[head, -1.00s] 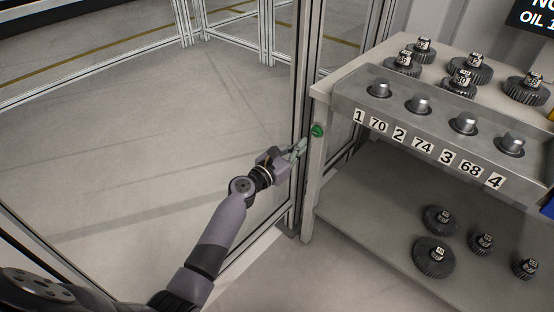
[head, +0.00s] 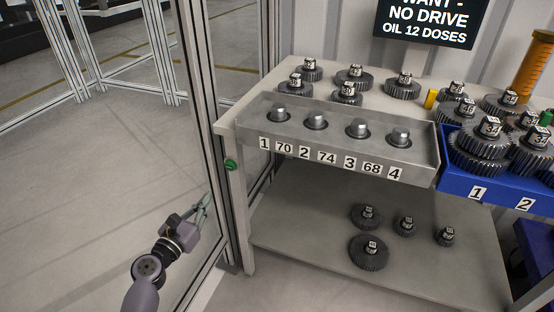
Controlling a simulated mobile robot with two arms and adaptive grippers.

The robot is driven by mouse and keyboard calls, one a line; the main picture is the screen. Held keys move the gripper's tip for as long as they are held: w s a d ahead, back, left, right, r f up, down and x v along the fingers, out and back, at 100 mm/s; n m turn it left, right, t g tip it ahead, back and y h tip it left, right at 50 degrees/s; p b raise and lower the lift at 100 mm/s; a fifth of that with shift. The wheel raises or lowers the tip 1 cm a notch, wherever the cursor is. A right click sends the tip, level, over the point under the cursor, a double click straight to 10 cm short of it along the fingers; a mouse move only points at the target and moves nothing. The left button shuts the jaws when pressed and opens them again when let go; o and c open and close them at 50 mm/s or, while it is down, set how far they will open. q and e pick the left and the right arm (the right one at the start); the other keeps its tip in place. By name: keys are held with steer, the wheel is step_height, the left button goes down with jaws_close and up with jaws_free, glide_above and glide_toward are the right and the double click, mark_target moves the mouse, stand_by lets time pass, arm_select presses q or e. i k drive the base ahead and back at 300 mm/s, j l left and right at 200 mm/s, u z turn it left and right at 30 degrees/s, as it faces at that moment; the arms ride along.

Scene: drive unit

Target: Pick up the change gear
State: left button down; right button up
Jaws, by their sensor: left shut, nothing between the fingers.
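Several dark change gears with numbered hubs stand on the table top behind the grey peg rack, such as one gear (head: 402,88) at the back. More gears lie on the lower shelf, the largest being a gear (head: 369,252) at its front. Others are stacked in the blue bin, such as a gear (head: 486,140). I cannot tell which gear the task means. My left gripper (head: 204,203) is shut and empty, left of the table leg and well away from every gear. My right gripper is not in view.
The grey rack (head: 270,127) has bare pegs and labels 1, 70, 2, 74, 3, 68, 4. A blue bin (head: 452,184) is on the right. A framed glass panel (head: 200,120) stands left of the table. A sign (head: 425,22) hangs behind. Floor at left is clear.

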mark_target(532, 148)
steer(key=z, duration=1.45)
